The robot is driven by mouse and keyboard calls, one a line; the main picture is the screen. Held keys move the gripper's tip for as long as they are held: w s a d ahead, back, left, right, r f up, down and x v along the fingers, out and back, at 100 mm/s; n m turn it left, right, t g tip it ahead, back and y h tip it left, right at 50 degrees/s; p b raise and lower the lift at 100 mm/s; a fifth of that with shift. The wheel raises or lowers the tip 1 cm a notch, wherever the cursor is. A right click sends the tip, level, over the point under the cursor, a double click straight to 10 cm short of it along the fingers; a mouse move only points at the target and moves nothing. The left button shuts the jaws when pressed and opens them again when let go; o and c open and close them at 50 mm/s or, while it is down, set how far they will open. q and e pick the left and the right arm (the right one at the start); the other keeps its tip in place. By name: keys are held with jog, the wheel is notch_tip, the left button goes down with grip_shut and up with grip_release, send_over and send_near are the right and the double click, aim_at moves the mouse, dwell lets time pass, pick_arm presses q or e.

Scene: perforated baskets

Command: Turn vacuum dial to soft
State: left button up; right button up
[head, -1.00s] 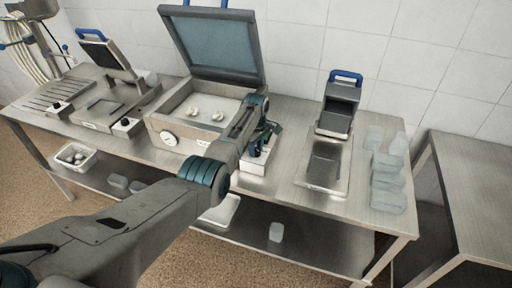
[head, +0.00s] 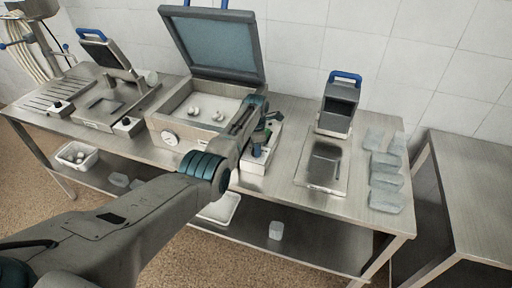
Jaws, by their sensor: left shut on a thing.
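The vacuum machine (head: 158,124) stands on the steel table with its lid (head: 213,47) raised. A round white gauge (head: 169,139) is on its front. A small control box (head: 250,170) sits at the machine's right side, with a dark blue-green knob (head: 257,151) on its top. My left gripper (head: 262,143) is over this box, shut on the dial. My own wrist covers part of the box and the fingertips. The dial's pointer and markings are too small or hidden to read. My right gripper is not in view.
A sealing machine (head: 100,107) with small black knobs stands to the left. A white bin (head: 75,155) is on the lower shelf.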

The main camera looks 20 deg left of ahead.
pick_arm(q)
jog(key=shift+r+n, duration=0.1)
jog(key=shift+n, duration=0.8)
jog(key=shift+w, duration=0.1)
jog(key=o, duration=1)
jog(key=shift+c, duration=0.2)
jog(key=shift+r, duration=0.5)
notch_tip(320, 180, up, 10)
jog(key=b, duration=0.2)
jog(key=shift+b, duration=0.3)
